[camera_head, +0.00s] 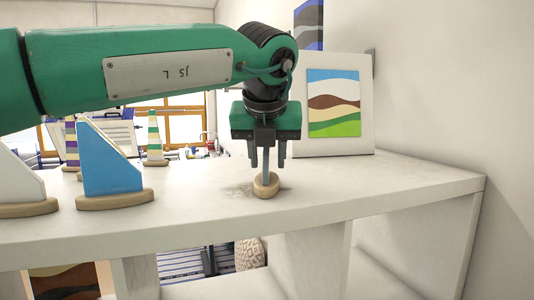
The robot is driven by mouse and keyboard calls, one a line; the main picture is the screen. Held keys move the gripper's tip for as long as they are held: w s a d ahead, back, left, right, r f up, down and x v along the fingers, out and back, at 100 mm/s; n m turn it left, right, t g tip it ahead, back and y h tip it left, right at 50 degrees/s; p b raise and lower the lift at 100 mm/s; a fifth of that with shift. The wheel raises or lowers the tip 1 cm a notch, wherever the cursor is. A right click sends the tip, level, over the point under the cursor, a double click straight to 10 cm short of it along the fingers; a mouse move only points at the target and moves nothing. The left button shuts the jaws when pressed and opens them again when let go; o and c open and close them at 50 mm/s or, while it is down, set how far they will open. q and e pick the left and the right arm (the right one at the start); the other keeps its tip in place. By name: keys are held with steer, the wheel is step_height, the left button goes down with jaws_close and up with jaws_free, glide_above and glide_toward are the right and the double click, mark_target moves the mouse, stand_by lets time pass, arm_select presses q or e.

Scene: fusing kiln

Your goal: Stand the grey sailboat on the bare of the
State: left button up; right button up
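The grey sailboat (266,184) is seen edge-on near the middle of the white shelf top. Its thin grey sail stands upright on a rounded wooden base, which appears to rest on the shelf. My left gripper (267,160) points down from above, with one finger on each side of the sail. Gaps show between the fingers and the sail, so it looks open around it. The upper part of the sail is hidden by the gripper. My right gripper is not in view.
On the white shelf (390,182), a blue sailboat (108,163) and a white sailboat (17,178) stand at left. Striped pieces (154,139) stand behind. A framed landscape panel (334,105) leans by the wall. The shelf's right part is clear.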

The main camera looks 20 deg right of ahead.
arm_select(q)
steer(key=shift+r, duration=0.1)
steer(key=shift+s+a+r, duration=0.15)
steer(key=shift+s+r, duration=0.1)
steer(key=shift+r, duration=0.2)
steer(key=w+r+v, duration=0.1)
steer(key=v, duration=1.4)
steer(key=shift+d, duration=0.3)
steer(key=shift+w, duration=0.15)
